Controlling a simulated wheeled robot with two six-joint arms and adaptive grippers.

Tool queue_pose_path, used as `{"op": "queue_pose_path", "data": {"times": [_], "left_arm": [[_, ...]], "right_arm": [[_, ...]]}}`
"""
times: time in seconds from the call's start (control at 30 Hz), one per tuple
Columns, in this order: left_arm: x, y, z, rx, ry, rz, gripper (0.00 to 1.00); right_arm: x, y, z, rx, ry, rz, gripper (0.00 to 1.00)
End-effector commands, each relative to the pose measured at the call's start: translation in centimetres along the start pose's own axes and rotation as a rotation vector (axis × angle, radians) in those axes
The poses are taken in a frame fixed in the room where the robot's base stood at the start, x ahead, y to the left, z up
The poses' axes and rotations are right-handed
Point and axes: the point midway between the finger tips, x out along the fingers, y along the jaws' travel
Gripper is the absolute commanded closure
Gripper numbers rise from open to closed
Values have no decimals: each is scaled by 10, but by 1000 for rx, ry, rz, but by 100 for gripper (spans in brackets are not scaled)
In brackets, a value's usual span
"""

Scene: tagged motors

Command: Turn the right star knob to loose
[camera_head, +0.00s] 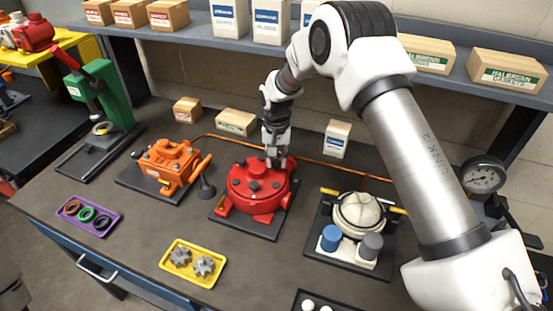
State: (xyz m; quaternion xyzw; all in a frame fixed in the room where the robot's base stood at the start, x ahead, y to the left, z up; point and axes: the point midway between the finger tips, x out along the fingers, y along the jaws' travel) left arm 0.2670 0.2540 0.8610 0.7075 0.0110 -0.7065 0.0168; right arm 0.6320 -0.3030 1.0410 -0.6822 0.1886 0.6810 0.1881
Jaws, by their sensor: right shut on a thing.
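A round red motor housing (241,195) sits on a dark base plate on the bench, with several dark knobs on its top. My right gripper (276,164) points down at the back right of this housing, shut on a small knob there. The fingers hide most of that knob, so its turn position cannot be told. Another dark star-like knob (254,186) shows uncovered on the housing's top. My left gripper is out of view.
An orange motor (168,165) stands to the left and a cream round unit (359,213) with blue and grey caps to the right. A yellow tray (168,268) with grey star-shaped parts and a purple tray (70,202) with rings lie in front. Boxed shelf behind.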

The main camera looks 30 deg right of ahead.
Motion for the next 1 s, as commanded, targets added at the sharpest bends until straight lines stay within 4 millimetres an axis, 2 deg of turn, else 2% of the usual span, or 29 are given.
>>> {"op": "queue_pose_path", "data": {"times": [0.03, 1.0], "left_arm": [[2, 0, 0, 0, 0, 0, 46], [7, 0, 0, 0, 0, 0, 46]], "right_arm": [[5, 1, 3, -42, -9, 5, 100], [4, -1, 4, -963, -9, 0, 100]]}}
